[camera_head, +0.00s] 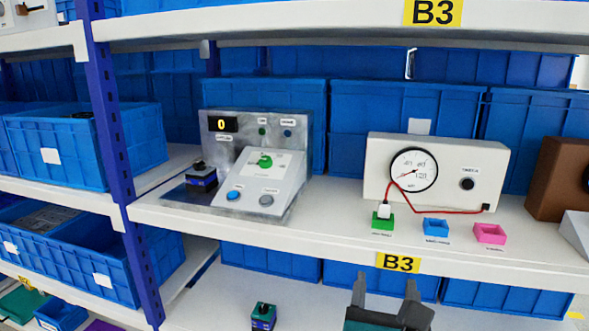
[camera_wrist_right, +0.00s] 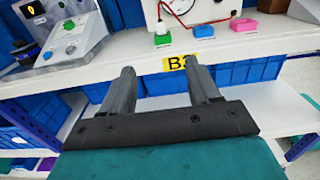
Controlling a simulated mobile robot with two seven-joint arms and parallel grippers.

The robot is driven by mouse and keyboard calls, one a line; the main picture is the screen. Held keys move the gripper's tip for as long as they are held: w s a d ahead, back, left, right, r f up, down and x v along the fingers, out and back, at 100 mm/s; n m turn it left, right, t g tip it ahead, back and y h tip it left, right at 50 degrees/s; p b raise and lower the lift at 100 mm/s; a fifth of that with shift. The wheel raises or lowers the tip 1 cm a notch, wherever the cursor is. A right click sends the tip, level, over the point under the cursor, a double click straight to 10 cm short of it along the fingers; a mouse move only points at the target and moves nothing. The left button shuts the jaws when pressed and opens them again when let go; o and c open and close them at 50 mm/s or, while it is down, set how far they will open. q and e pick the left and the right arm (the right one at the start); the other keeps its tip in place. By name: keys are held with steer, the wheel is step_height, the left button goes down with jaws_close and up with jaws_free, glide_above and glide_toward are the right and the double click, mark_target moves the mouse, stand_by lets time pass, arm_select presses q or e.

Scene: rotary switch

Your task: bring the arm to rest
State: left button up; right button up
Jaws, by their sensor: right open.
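My right gripper (camera_head: 384,292) is in the lower middle of the head view, in front of the shelf's edge. Its two dark fingers stand apart with nothing between them. In the right wrist view the gripper (camera_wrist_right: 161,78) is open and empty, pointing towards the shelf edge. The switch panel (camera_head: 262,185) stands on the shelf, left of the gripper and apart from it. Its green rotary knob (camera_head: 264,160) sits on the sloped face, and the display (camera_head: 222,124) above reads 0. The panel is cut off at the upper left of the wrist view (camera_wrist_right: 72,40). My left gripper does not show.
A white gauge box (camera_head: 437,170) with a red lead stands right of the panel, with green, blue and pink holders before it. The shelf edge (camera_head: 330,246) runs between gripper and devices. Blue bins (camera_head: 60,145) and a blue upright (camera_head: 113,130) are left.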

step_height(320, 180, down, 18)
steer(key=m+g+y, duration=0.5)
steer(key=m, duration=0.6)
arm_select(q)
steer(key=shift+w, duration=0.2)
arm_select(e)
steer(key=s+d+f+m+y, duration=0.1)
steer(key=s+d+f+m, duration=0.1)
steer(key=s+f+m, duration=0.3)
steer(key=s+d+f+m+g+y, duration=0.1)
steer(key=s+d+f+m, duration=0.2)
steer(key=m, duration=1.1)
steer(key=s+f, duration=0.3)
steer(key=f, duration=0.2)
steer(key=shift+s+d+f+g, duration=0.15)
steer(key=shift+d+f+g, duration=0.05)
steer(key=shift+d+g, duration=0.1)
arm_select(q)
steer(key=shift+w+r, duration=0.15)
arm_select(e)
steer(key=shift+a, duration=0.1)
steer(key=shift+c, duration=0.3)
